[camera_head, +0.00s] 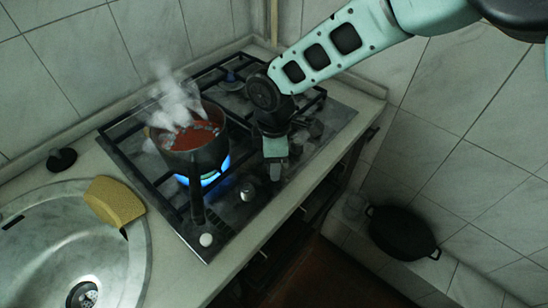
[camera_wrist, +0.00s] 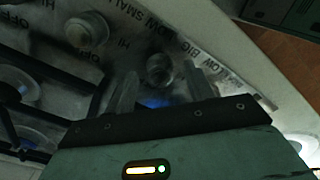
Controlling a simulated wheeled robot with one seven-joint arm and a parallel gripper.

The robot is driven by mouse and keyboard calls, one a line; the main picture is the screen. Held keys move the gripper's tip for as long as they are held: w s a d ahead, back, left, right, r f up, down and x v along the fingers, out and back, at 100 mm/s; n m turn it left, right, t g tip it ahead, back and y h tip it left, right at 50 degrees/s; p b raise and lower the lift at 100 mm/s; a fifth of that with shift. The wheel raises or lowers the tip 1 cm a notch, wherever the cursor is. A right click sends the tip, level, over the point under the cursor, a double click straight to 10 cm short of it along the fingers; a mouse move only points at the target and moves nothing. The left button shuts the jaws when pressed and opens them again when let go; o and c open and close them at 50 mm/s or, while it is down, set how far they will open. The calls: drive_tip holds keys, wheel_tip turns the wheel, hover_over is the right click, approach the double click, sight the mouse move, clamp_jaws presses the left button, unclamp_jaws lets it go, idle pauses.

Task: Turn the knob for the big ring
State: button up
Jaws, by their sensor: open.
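The hob (camera_head: 318,132) has small knobs along its front edge. In the wrist view, a round knob (camera_wrist: 160,68) stands beside printed letters reading BIG. My gripper (camera_wrist: 160,90) is open, its two fingers on either side of that knob and nothing held. I cannot tell if the fingers touch it. In the head view my gripper (camera_head: 275,172) points down over the front of the hob and hides this knob. A second knob (camera_wrist: 87,28) lies to the left in the wrist view. A pale knob (camera_head: 206,240) and a metallic knob (camera_head: 247,192) show in the head view.
A steaming pot of red liquid (camera_head: 190,150) sits over a blue flame (camera_head: 208,178), its handle (camera_head: 197,200) towards the front. A yellow sponge (camera_head: 115,200) lies by the sink (camera_head: 60,250). A black pot (camera_head: 402,232) stands lower on the right.

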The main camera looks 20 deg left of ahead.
wheel_tip(320, 180, up, 17)
drive_tip(key=b, duration=0.2)
drive_tip(key=shift+r, duration=0.2)
idle(0.5)
drive_tip(key=s+d+f+m, duration=0.1)
drive_tip(key=s+d+m, duration=0.6)
drive_tip(key=d, duration=0.7)
drive_tip(key=s+d+f+m, duration=0.1)
drive_tip(key=s+d+m, duration=0.7)
drive_tip(key=d, duration=0.6)
drive_tip(key=shift+s+y, duration=0.3)
drive_tip(key=shift+s, duration=0.7)
